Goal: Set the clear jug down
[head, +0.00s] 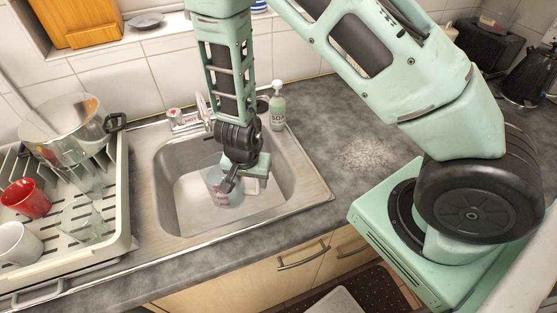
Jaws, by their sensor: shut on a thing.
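The clear jug (221,197) is in the sink basin (178,205), low over the whitish bottom. It is see-through, with faint reddish markings on its side. My gripper (231,184) reaches down from above and is shut on the jug at its upper right side. The gripper's fingers and wrist cover part of the jug's rim and handle area. I cannot tell whether the jug's base touches the sink bottom.
A white dish rack (122,205) with a red mug (26,199), a white mug (18,244) and glassware stands left of the sink. A soap bottle (277,108) and the tap (186,121) are behind the basin. The grey worktop (318,130) right of the sink is mostly clear.

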